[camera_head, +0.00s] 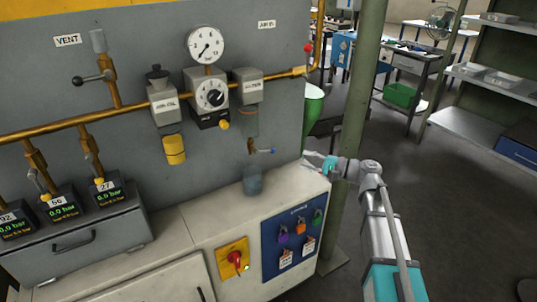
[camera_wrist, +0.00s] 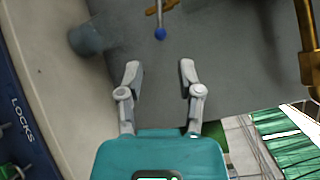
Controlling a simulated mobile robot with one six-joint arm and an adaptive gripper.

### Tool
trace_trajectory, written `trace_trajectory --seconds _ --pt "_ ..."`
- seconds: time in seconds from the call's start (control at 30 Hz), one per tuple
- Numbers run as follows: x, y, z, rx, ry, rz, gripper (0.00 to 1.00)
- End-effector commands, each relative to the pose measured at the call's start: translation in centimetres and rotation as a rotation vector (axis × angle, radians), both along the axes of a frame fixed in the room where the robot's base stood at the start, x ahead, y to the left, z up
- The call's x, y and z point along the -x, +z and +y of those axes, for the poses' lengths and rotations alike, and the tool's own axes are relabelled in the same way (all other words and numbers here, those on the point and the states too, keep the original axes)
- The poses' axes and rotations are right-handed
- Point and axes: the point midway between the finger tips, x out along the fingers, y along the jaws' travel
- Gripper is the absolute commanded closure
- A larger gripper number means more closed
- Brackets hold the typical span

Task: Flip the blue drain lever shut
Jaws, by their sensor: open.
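The drain lever (camera_head: 265,150) sticks out to the right from a small brass valve (camera_head: 252,147) under the right-hand filter unit, roughly level, with a blue tip. In the wrist view its blue ball end (camera_wrist: 160,34) is ahead of my gripper (camera_wrist: 160,70), roughly in line with the gap between the fingers. The fingers are apart with nothing between them and do not touch the lever. In the head view my gripper (camera_head: 312,159) is small, to the right of the lever, near the panel's right edge.
A grey cup (camera_head: 253,181) stands on the bench below the valve; it also shows in the wrist view (camera_wrist: 86,39). A green post (camera_head: 357,90) stands close by my arm. A blue lock board (camera_head: 292,240) and a red knob (camera_head: 235,259) are on the bench front.

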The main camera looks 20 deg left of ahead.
Motion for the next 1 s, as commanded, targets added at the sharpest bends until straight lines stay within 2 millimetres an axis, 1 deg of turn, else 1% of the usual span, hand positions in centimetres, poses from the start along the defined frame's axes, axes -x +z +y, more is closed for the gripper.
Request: trace_trajectory --seconds 0.27,0.47,0.67,1.0 --pt "0.0 0.0 0.0 0.002 0.0 -0.001 0.53" --pt "-0.1 0.0 0.9 0.002 0.0 -0.001 0.53" --pt "-0.2 0.0 2.8 0.002 0.001 -0.001 0.53" --pt "-0.5 0.0 7.5 0.002 0.0 -0.001 0.53"
